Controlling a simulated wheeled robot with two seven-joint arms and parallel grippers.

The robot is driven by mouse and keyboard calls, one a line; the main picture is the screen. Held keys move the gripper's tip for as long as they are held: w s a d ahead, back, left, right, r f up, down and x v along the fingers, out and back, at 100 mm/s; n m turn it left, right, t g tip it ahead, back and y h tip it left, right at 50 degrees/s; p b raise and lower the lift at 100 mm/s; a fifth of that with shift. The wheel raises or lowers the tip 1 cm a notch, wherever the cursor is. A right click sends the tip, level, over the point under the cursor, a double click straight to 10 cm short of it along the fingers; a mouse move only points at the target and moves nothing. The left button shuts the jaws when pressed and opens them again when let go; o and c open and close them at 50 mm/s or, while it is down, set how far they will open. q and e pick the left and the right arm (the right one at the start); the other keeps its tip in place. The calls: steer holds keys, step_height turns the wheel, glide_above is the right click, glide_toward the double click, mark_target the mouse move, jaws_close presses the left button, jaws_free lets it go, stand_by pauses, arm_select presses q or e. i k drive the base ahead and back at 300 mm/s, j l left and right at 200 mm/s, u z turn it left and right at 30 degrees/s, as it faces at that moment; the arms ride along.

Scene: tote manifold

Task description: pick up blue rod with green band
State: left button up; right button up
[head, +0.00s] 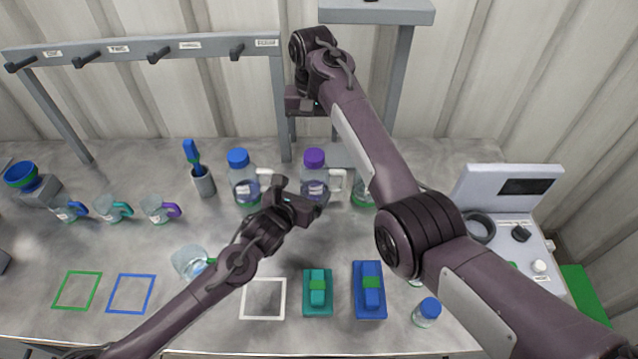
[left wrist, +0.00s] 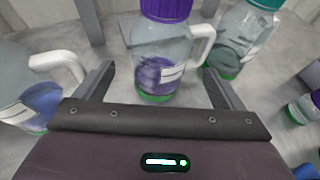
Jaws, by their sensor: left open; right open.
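The blue rod with green band (head: 371,298) lies in a blue tray (head: 358,312) at the front of the table, right of centre in the head view. My left gripper (head: 306,196) is open, behind and to the left of the rod. In the left wrist view its spread fingers (left wrist: 162,88) stand either side of the purple-capped jug (left wrist: 155,65); whether they touch it is unclear. My right gripper (head: 303,101) is high at the back beside the grey stand, far from the rod; it is open and nothing shows in it.
A teal tray (head: 308,309) with a teal piece lies left of the blue tray, a blue-capped bottle (head: 426,313) to its right. Several jugs, including a blue-capped one (head: 241,178), stand behind. My right arm crosses above the table's right side. The white outlined square (head: 262,300) is empty.

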mark_target(193, 154)
steer(key=k+j, duration=0.3)
steer(key=k, duration=0.15)
steer(key=k+j, duration=0.25)
steer(key=k, duration=0.2)
steer(key=k+j, duration=0.3)
steer(key=k, duration=0.2)
